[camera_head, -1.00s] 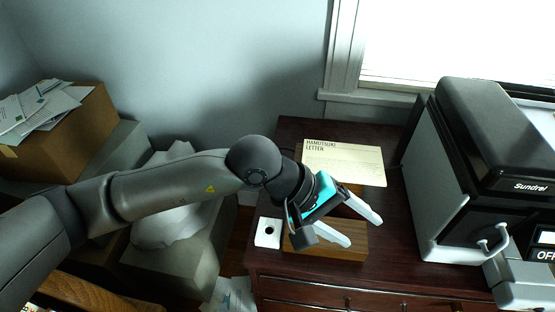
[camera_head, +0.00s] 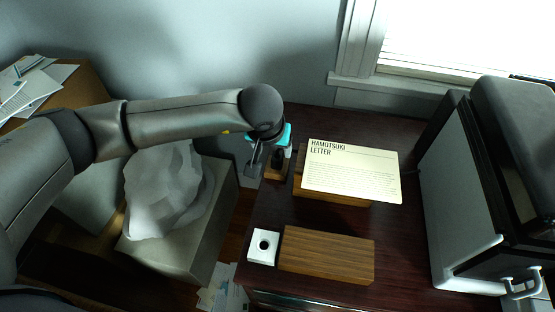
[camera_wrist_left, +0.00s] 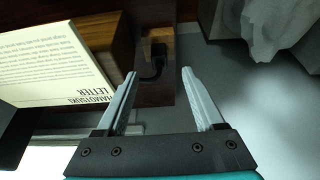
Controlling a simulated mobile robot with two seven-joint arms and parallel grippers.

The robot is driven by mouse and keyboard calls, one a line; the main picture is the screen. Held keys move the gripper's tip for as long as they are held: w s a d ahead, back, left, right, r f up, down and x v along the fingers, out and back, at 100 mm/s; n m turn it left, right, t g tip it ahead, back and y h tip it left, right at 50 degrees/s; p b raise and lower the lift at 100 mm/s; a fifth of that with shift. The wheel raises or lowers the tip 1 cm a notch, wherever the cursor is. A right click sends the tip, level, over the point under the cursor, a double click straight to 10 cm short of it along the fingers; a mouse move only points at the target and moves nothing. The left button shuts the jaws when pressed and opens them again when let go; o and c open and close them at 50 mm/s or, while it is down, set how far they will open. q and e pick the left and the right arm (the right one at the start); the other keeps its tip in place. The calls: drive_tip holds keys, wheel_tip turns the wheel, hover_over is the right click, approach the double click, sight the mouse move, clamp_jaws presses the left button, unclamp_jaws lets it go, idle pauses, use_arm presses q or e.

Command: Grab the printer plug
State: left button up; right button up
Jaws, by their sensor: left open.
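A small black plug with a cord (camera_head: 279,158), which looks like the printer plug, is at a small wooden block (camera_head: 275,174) by the left rear edge of the dark desk. My left gripper (camera_head: 266,162) is open and points down over this spot, partly hiding it. In the left wrist view the black plug and cord (camera_wrist_left: 158,57) lie beyond and between the open fingertips (camera_wrist_left: 158,73), beside the small block (camera_wrist_left: 157,36). Nothing is between the fingers' inner faces. My right gripper is not in view.
A letter card (camera_head: 350,172) leans on a wooden block right of my gripper. A large machine (camera_head: 465,195) stands right. A grey lumpy object (camera_head: 165,190) is left.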

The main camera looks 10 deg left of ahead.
sight(277, 157)
use_arm(q)
drive_tip(key=x, duration=0.3)
drive_tip(key=shift+w+f, duration=0.35)
drive_tip(key=shift+f, duration=0.25)
drive_tip(key=shift+b+x, duration=0.55)
drive_tip(key=shift+x, duration=2.05)
drive_tip(key=shift+w+d, duration=0.1)
drive_tip(key=shift+w, duration=0.1)
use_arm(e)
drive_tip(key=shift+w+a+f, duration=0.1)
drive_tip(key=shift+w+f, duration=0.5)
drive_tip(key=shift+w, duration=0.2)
use_arm(q)
drive_tip(key=shift+r, duration=0.1)
clamp_jaws()
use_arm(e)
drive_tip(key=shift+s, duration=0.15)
